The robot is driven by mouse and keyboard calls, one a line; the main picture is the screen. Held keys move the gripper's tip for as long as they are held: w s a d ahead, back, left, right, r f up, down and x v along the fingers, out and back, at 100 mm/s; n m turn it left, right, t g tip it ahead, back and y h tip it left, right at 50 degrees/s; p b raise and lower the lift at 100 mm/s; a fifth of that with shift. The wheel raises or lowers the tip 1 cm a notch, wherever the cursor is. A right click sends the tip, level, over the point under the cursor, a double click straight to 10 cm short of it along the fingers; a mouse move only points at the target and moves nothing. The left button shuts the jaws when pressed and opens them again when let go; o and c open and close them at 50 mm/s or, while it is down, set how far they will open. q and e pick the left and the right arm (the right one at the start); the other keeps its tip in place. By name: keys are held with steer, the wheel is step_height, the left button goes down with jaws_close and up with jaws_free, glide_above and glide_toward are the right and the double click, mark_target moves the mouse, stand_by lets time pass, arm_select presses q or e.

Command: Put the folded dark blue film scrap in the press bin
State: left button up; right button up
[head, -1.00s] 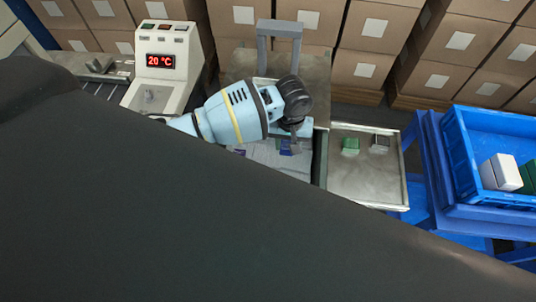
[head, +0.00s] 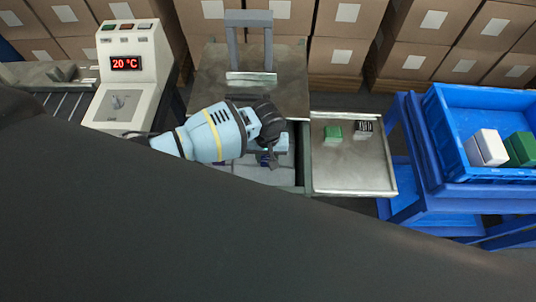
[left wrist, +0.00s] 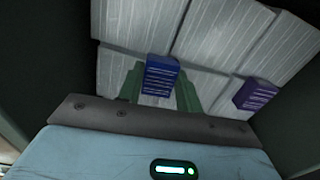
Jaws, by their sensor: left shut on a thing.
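The folded dark blue film scrap (left wrist: 160,75) sits between the green fingers of my left gripper (left wrist: 160,90) in the left wrist view. The gripper is shut on it. In the head view my left gripper (head: 267,155) points down over the bin, with a bit of the scrap (head: 264,161) showing below it. The press bin (head: 303,160) has dark walls and pale ribbed blocks (left wrist: 220,35) inside. I cannot tell whether the held scrap touches the blocks. My right gripper is not in view.
Right of the bin is a metal tray (head: 355,172) with a green piece (head: 333,133) and a dark piece (head: 364,127). Further right is a blue crate (head: 450,140) with white and green blocks. A control box (head: 125,95) reading 20 °C stands left. Cartons line the back.

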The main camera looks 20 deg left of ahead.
mark_target(268, 158)
arm_select(q)
steer(key=shift+f, duration=0.25)
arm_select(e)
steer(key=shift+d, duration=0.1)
arm_select(q)
steer(key=o, duration=1)
steer(key=shift+c, duration=0.2)
step_height(268, 158, up, 12)
steer(key=p, duration=0.2)
steer(key=shift+r, duration=0.25)
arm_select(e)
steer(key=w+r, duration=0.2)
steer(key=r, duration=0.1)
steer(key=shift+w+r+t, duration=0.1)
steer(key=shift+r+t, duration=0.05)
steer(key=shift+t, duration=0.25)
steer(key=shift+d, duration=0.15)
